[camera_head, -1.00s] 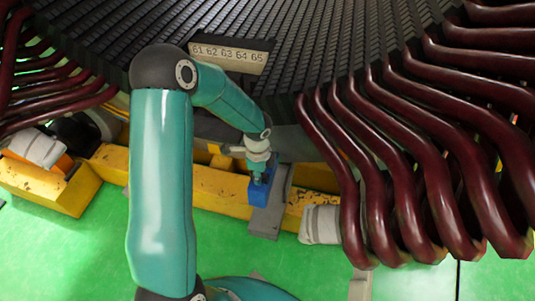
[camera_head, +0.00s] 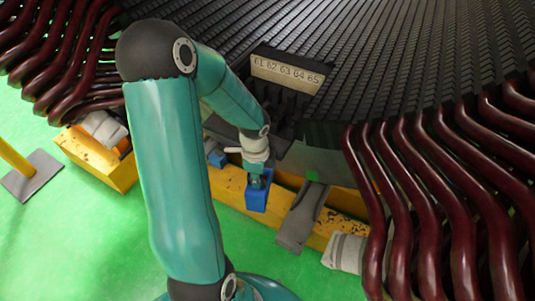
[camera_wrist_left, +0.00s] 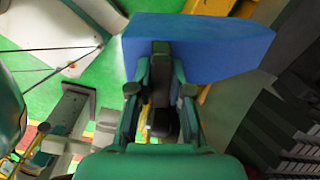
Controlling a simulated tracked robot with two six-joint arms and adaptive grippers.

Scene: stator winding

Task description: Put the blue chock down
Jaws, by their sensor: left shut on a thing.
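The blue chock (camera_head: 256,198) is a small blue block in the head view, in front of the yellow beam (camera_head: 232,183) and left of a grey plate. My left gripper (camera_head: 258,178) comes down on it from above and is shut on it. In the left wrist view the blue chock (camera_wrist_left: 215,42) spans the upper middle, at the fingertips of my left gripper (camera_wrist_left: 160,78). I cannot tell whether the chock touches the beam. My right gripper is not in view.
The grey plate (camera_head: 300,222) lies across the beam. Another small blue piece (camera_head: 216,158) sits behind, left of the gripper. Dark red coils (camera_head: 425,200) hang at the right, under the black stator (camera_head: 400,60).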

